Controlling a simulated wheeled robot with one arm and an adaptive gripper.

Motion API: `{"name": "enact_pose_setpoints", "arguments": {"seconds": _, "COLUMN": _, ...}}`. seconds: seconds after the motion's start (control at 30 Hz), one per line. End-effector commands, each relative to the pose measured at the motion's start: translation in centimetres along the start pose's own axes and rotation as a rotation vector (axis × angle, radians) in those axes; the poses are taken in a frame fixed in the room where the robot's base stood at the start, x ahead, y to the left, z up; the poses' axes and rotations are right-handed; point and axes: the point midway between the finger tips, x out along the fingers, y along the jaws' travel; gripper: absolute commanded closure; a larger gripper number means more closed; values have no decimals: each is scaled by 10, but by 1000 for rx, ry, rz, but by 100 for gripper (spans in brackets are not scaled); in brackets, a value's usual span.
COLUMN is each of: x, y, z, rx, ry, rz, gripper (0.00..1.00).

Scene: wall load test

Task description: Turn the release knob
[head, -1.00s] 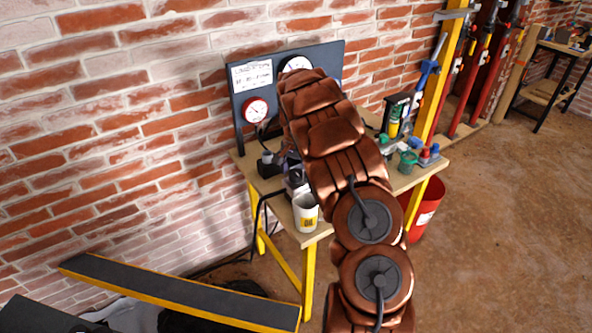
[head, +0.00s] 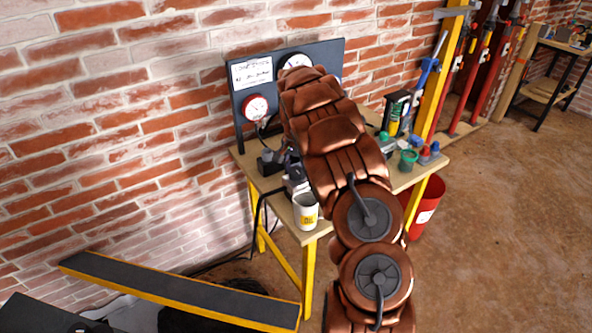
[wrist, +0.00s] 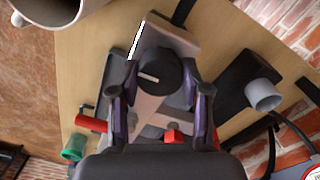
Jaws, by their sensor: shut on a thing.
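The release knob (wrist: 157,76) is round and black with a white line on its face, pointing left in the wrist view. It sits on a grey metal body (wrist: 165,112) on the wooden bench. My gripper (wrist: 158,92) has its two dark and purple fingers on either side of the knob and is shut on it. In the head view my copper-coloured arm reaches over the bench and hides the knob and most of the gripper.
A dark gauge panel (head: 243,104) stands at the back against the brick wall. Green and blue items (head: 408,160) are at the right. A red bucket (head: 431,212) is on the floor.

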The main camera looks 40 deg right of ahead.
Motion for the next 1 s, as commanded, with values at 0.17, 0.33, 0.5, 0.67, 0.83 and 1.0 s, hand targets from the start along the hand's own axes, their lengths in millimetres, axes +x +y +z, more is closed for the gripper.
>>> {"name": "enact_pose_setpoints", "arguments": {"seconds": 0.17, "x": 3, "y": 0, "z": 0, "rx": -66, "ry": 1, "rz": -1, "gripper": 88}}
{"name": "enact_pose_setpoints", "arguments": {"seconds": 0.33, "x": 4, "y": -1, "z": 0, "rx": -185, "ry": 5, "rz": -2, "gripper": 88}}
{"name": "enact_pose_setpoints", "arguments": {"seconds": 0.5, "x": 4, "y": -1, "z": 0, "rx": -338, "ry": 9, "rz": -3, "gripper": 88}}
{"name": "enact_pose_setpoints", "arguments": {"seconds": 0.67, "x": 4, "y": -1, "z": 1, "rx": -492, "ry": 9, "rz": -2, "gripper": 88}}
{"name": "enact_pose_setpoints", "arguments": {"seconds": 0.83, "x": 4, "y": 0, "z": 0, "rx": -653, "ry": 10, "rz": -1, "gripper": 88}}
{"name": "enact_pose_setpoints", "arguments": {"seconds": 1.0, "x": 3, "y": 0, "z": 0, "rx": -815, "ry": 13, "rz": -2, "gripper": 88}}
